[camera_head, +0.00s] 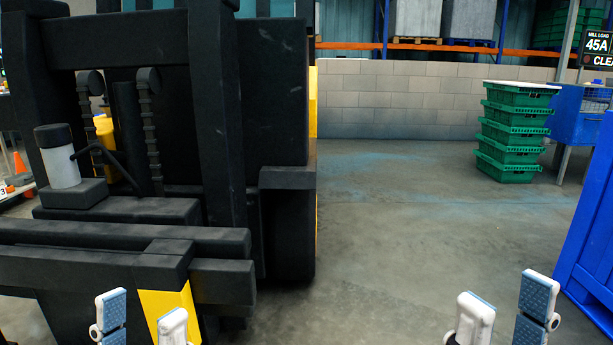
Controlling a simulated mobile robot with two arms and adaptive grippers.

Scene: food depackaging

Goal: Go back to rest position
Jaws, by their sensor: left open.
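My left gripper (141,322) shows at the bottom left edge, with its white and blue-padded fingers spread apart and nothing between them. My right gripper (503,318) shows at the bottom right edge, its fingers also apart with only bare floor seen between them. Both grippers are cut off by the lower edge of the picture. Neither touches anything that I can see.
A large black and yellow forklift (270,110) fills the left side, close in front. A blue container (590,235) stands at the right edge. Stacked green crates (512,130) stand further back before a grey block wall (400,100). The concrete floor (390,230) between is clear.

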